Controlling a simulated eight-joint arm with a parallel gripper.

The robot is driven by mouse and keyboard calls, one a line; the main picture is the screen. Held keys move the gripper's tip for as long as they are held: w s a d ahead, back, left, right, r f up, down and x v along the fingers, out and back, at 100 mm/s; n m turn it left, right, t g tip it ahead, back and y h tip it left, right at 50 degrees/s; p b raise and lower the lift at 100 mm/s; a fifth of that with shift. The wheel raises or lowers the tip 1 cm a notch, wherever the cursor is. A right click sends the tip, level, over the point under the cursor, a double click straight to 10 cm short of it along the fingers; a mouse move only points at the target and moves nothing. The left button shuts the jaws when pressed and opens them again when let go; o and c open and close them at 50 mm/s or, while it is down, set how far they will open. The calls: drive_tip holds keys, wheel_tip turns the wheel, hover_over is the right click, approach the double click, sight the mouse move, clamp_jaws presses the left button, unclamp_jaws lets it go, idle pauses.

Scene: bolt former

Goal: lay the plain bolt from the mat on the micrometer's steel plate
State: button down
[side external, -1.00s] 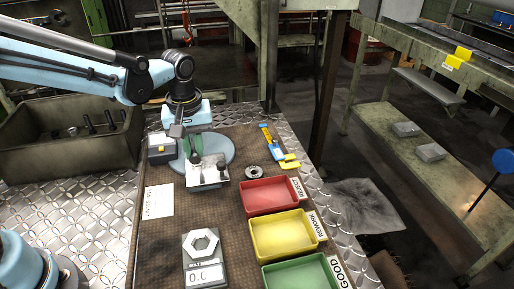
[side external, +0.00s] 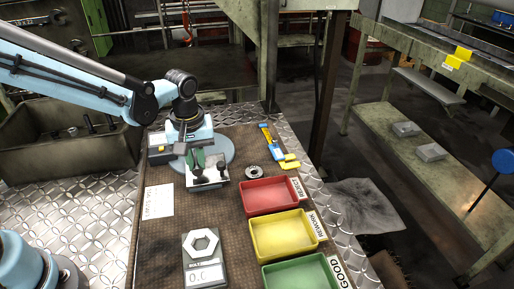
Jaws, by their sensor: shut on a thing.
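My gripper (side external: 195,160), with green fingers, points down over the pale steel plate (side external: 203,186) at the mat's far end. It is shut on a small dark piece (side external: 197,177), which looks like the plain bolt. The piece is at or just above the plate; contact cannot be told at this size. A second dark upright piece (side external: 221,170) stands at the plate's right side. The brown mat (side external: 165,232) lies beneath everything. A grey unit (side external: 208,273) with a white hexagon and a digital readout lies at the mat's near part.
Red (side external: 269,195), yellow (side external: 282,235) and green (side external: 298,275) trays stand along the right. A dark ring (side external: 254,172) and a blue-yellow tool (side external: 272,145) lie behind them. A white paper (side external: 158,202) is at left, a bin of bolts (side external: 62,160) beyond it.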

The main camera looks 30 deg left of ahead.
drive_tip(key=shift+f, duration=0.8)
idle(0.4)
drive_tip(key=c, duration=1.1)
unclamp_jaws()
drive_tip(key=shift+o, duration=0.2)
wheel_tip(320, 180, up, 12)
drive_tip(key=s+a+f+m+t, duration=0.1)
drive_tip(key=s+a+m+t, duration=0.2)
drive_tip(key=s+m+t, duration=0.3)
drive_tip(key=s+m, duration=0.3)
drive_tip(key=s, duration=0.1)
drive_tip(key=shift+a+t+h, duration=0.3)
